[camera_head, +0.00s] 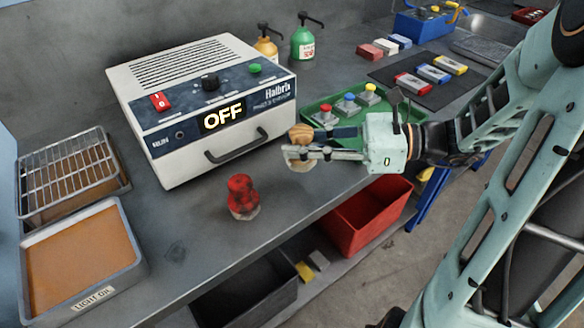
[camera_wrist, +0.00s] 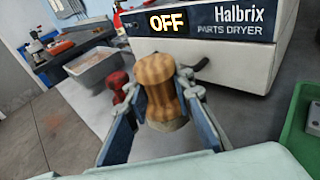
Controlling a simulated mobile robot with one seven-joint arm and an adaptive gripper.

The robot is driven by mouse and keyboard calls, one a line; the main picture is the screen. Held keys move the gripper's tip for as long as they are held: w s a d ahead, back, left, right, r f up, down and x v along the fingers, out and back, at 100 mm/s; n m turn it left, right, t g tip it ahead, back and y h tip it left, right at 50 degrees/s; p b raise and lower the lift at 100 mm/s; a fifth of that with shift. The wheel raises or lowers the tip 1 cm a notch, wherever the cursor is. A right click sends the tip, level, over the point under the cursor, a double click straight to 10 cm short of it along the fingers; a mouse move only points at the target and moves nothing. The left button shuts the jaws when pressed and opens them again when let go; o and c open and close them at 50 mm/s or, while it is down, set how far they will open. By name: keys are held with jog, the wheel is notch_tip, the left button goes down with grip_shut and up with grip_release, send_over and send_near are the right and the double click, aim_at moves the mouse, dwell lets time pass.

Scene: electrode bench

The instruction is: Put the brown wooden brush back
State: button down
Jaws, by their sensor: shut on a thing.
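The brown wooden brush (camera_head: 299,132) is upright, with its turned wooden handle up and pale bristles below. My gripper (camera_head: 300,149) is shut on its handle from the right, in front of the dryer's right end. In the wrist view the brush (camera_wrist: 157,78) stands between my two fingers (camera_wrist: 158,92); the fingers cover part of its sides. I cannot tell exactly how far its bristles are above the bench. A similar red brush (camera_head: 242,193) stands on the bench to the left, apart from my gripper.
The white dryer (camera_head: 190,150) reads OFF, with a handle jutting forward. A green tray (camera_head: 318,108) with several coloured-top blocks lies just behind my gripper. Two metal trays (camera_head: 140,262) (camera_head: 122,180) are at the left. A red bin (camera_head: 365,218) sits below the bench's front edge. Bench around the red brush is clear.

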aim_at(293, 164)
jog(key=shift+s+a+f, duration=0.15)
jog(key=shift+a+f, duration=0.5)
jog(key=shift+f, duration=0.15)
jog(key=shift+a+f+b, duration=0.2)
jog(key=shift+f+b, duration=0.65)
jog(key=shift+f, duration=0.8)
jog(key=shift+f, duration=0.1)
jog(key=c, duration=1.7)
grip_release()
jog(key=shift+o, duration=0.2)
jog(key=shift+d+r, duration=0.15)
jog(key=shift+r, duration=0.05)
jog(key=p+v, duration=0.2)
jog(key=v, duration=0.9)
jog(key=shift+s+d, duration=0.1)
jog(key=shift+d, duration=0.3)
